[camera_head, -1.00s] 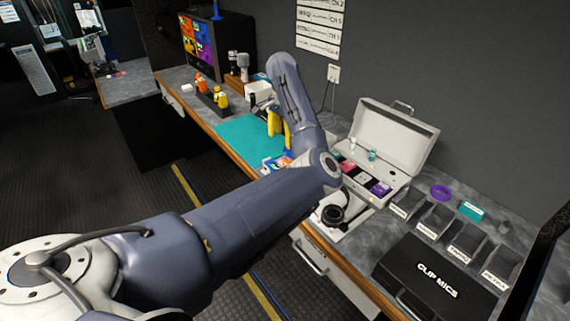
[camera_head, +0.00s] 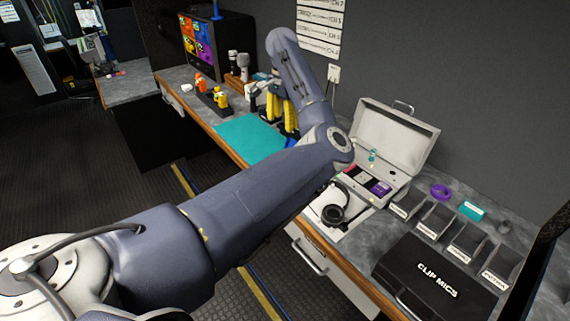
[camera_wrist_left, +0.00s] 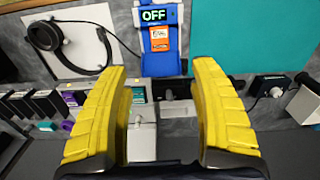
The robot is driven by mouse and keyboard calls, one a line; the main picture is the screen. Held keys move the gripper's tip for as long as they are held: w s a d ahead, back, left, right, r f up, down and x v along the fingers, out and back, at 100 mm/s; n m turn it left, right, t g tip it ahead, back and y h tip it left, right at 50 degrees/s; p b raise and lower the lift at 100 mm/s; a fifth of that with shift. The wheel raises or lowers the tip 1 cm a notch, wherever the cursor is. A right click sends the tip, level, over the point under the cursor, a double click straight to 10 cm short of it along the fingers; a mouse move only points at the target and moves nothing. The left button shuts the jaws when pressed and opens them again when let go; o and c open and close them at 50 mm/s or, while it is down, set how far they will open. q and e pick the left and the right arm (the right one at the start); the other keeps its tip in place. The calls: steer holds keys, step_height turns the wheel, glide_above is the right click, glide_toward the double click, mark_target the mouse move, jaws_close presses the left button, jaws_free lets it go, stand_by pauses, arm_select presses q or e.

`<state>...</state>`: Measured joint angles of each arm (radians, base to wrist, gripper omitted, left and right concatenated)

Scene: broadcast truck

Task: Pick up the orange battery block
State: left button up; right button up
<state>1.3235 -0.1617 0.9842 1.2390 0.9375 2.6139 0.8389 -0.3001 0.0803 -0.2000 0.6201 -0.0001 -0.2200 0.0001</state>
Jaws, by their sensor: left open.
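An orange block with a white label (camera_wrist_left: 160,38) shows in the left wrist view, set against a blue device (camera_wrist_left: 158,62) whose display reads OFF. I take this block to be the battery block. It is hidden behind my arm in the head view. My left gripper (camera_head: 280,114) has yellow fingers and hangs over the counter beside the teal mat (camera_head: 248,138). In the left wrist view its fingers (camera_wrist_left: 158,72) are spread with nothing held between them. The block lies beyond the fingertips, near the middle of the gap, apart from them. My right gripper is not in view.
Headphones (camera_head: 334,213) lie on a white sheet. An open white case (camera_head: 392,135) stands behind them, with labelled holders (camera_head: 437,217) and a black CLIP MICS case (camera_head: 432,280) to the right. The teal mat is mostly bare.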

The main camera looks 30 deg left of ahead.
arm_select(q)
steer(key=shift+w, duration=0.15)
stand_by(0.3)
step_height(320, 180, down, 12)
steer(key=shift+a+f, duration=0.1)
steer(key=shift+f, duration=0.05)
steer(key=shift+d+f, duration=0.15)
steer(key=shift+f, duration=1.15)
steer(key=shift+d+f, duration=0.15)
steer(key=shift+f, duration=1.15)
steer(key=shift+w, duration=0.1)
steer(key=shift+c, duration=0.4)
steer(key=shift+d+r, duration=0.1)
steer(key=c, duration=0.6)
jaws_close()
